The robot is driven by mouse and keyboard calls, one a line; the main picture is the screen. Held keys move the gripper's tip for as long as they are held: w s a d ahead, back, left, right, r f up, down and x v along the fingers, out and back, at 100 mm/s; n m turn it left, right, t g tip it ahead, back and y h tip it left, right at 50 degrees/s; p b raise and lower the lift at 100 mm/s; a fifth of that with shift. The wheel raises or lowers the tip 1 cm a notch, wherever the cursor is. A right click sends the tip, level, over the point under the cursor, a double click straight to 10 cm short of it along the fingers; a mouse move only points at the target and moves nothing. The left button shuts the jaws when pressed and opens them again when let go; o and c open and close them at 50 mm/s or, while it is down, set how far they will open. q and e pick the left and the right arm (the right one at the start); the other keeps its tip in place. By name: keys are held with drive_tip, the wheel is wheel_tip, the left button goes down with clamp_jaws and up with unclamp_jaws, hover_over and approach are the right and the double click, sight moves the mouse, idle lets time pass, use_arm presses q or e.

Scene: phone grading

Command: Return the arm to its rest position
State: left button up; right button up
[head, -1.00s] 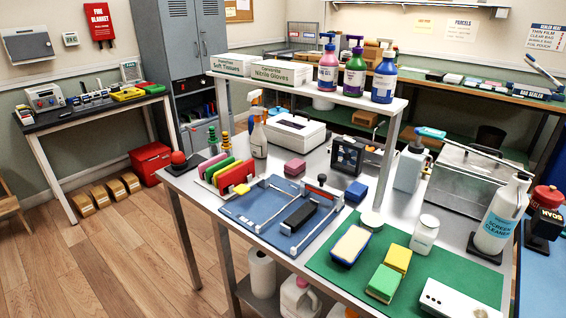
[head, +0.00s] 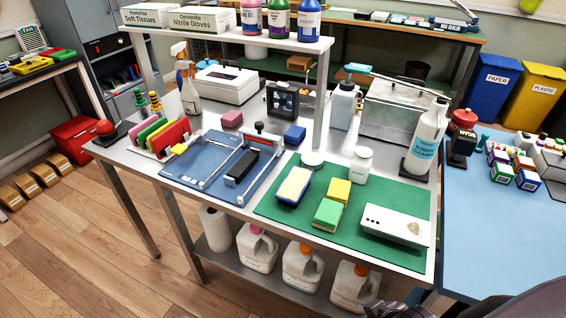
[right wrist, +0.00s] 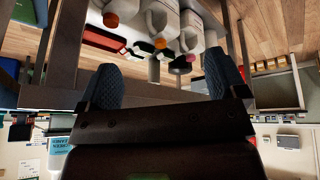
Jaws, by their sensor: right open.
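My right gripper (right wrist: 162,82) is open in the right wrist view. Its two dark padded fingers stand wide apart with nothing between them. The right wrist view is upside down and looks past the fingers at the bench's lower shelf and the floor. In the head view, a dark part of what looks like my right arm (head: 525,303) shows at the bottom right corner, in front of the bench. The right fingers cannot be made out there. My left arm and gripper are in neither current view.
A blue table (head: 490,240) is at the right. Wooden floor (head: 90,270) is clear at left.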

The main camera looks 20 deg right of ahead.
drive_tip(key=w+f+t, duration=0.4)
drive_tip(key=w+t, duration=0.1)
drive_tip(key=t, duration=0.1)
drive_tip(key=shift+a+f+n+y, duration=0.2)
drive_tip(key=shift+f+n+y, duration=0.1)
drive_tip(key=shift+y, duration=0.1)
idle(0.7)
